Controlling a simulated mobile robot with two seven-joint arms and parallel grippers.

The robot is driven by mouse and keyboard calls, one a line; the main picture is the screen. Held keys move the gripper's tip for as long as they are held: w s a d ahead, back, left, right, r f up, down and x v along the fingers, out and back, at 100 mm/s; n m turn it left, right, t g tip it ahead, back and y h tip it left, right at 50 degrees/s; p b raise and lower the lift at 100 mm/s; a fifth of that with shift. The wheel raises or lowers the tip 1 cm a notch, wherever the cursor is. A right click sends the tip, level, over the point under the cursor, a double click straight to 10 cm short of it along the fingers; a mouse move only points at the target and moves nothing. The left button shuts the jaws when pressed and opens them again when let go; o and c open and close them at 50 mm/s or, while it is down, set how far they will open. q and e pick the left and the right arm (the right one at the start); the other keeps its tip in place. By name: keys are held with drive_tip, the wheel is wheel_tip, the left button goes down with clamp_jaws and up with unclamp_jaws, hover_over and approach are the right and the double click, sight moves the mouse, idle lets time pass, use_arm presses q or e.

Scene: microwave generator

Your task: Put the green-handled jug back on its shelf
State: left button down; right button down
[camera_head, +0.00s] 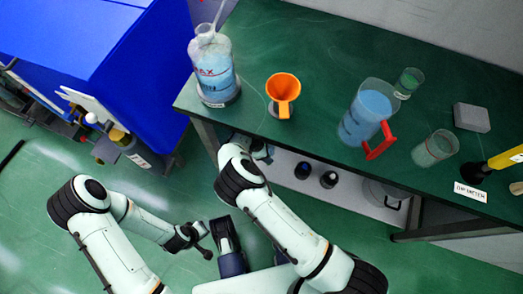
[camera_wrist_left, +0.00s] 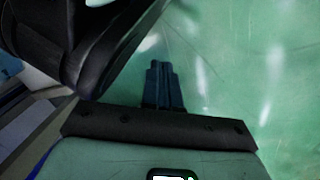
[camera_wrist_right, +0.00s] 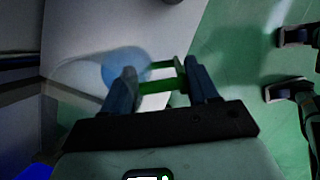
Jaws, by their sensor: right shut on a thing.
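The green-handled jug (camera_wrist_right: 85,75) is a clear vessel with blue contents, seen in the right wrist view. My right gripper (camera_wrist_right: 160,88) is shut on its green handle, with a finger on each side. The jug body lies beyond the fingers to the left, over the white shelf (camera_wrist_right: 185,28); I cannot tell whether it touches it. In the head view my right gripper (camera_head: 262,152) is at the bench's front edge, and the jug is hidden there. My left gripper (camera_wrist_left: 165,85) is empty, its fingers together, above the green floor.
The green bench (camera_head: 325,50) carries a large flask (camera_head: 213,70), an orange funnel (camera_head: 283,90), a red-handled jug (camera_head: 368,112) and beakers. Under it, the lower shelf (camera_head: 285,162) holds two small dark items and another vessel (camera_head: 385,193). A blue cabinet (camera_head: 130,60) stands at left.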

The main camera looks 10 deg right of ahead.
drive_tip(key=shift+w, duration=0.1)
